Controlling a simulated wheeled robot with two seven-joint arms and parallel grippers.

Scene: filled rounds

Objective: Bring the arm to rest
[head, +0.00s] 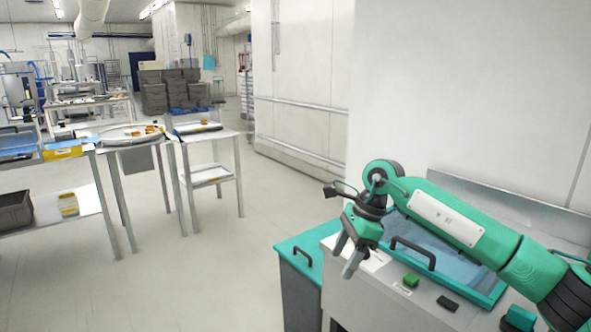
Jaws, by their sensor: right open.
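My right arm comes in from the right, green with dark joints. My right gripper (345,254) points downward, with its two grey fingers apart and nothing seen between them. It hangs over the front left part of a machine with a grey top (375,292), just left of a black handle on a blue-tinted lid (455,262). I cannot tell how high it is above the surface. My left gripper is not in view.
A green-topped cabinet (305,255) adjoins the machine at left. A green button (411,280) is on the machine front. Left are a round table (125,140), a small shelf table (205,137) and a workbench (60,158). The floor (215,270) between is clear. A white wall stands behind.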

